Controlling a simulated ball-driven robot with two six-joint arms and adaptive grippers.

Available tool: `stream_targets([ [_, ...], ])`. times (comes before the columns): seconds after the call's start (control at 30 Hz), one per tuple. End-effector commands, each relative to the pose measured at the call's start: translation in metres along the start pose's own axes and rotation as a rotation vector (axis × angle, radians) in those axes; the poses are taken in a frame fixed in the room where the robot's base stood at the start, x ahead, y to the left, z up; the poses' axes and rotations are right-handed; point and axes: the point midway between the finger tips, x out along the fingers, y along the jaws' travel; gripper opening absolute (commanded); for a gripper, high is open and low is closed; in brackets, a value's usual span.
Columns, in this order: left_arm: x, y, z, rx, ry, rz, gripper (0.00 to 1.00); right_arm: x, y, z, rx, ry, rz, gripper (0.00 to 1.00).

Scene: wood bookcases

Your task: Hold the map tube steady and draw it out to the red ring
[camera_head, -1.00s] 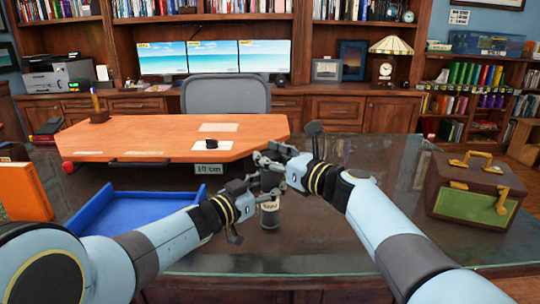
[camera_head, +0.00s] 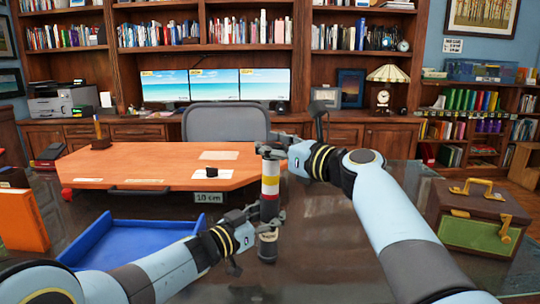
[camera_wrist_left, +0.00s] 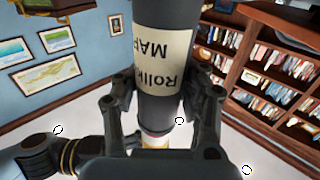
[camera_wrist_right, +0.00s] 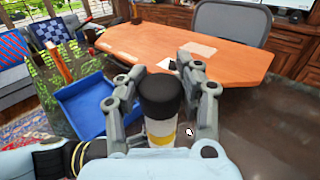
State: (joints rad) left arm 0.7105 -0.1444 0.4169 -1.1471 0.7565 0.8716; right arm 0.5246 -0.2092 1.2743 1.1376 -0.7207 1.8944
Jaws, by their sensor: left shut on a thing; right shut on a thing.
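The map tube stands upright above the glass table. Its dark lower body (camera_head: 268,247) bears a cream label (camera_wrist_left: 162,58), upside down in the left wrist view. A pale inner tube (camera_head: 270,168) extends up from the body, with a yellow band (camera_head: 270,181) and, below it, the red ring (camera_head: 269,196) showing. My left gripper (camera_head: 262,217) is shut around the upper end of the body. My right gripper (camera_head: 275,150) is shut on the black cap (camera_wrist_right: 160,92) at the top. The fingers partly hide the cap and the body's rim.
A wooden desk (camera_head: 130,165) with a "10 cm" tag (camera_head: 208,198) stands behind. A brown-green case (camera_head: 478,215) is at right. Glass around the tube is clear.

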Motion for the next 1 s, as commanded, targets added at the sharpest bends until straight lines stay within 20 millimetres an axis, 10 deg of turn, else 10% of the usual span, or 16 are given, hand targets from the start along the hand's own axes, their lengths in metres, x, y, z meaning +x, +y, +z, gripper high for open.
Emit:
stream_targets([
  [0.1, -0.002, -0.004, 0.001, -0.003, -0.002, -0.007, 0.00, -0.001, -0.001, -0.002, -0.003, 0.003, -0.002, 0.00],
  [0.13, -0.002, -0.004, 0.001, -0.003, -0.002, -0.007, 0.00, -0.001, -0.001, -0.002, -0.003, 0.003, -0.002, 0.36],
  [0.33, -0.001, -0.002, 0.001, -0.002, -0.002, -0.004, 0.00, -0.001, -0.001, -0.002, -0.002, 0.003, -0.001, 0.62],
  [0.7, 0.000, 0.000, 0.001, -0.002, -0.001, -0.001, 0.00, -0.006, 0.000, -0.002, -0.001, 0.002, 0.000, 0.64],
  [1.0, 0.000, 0.000, 0.001, -0.002, -0.001, 0.000, 0.00, -0.066, 0.000, -0.003, -0.004, 0.004, -0.001, 0.64],
])
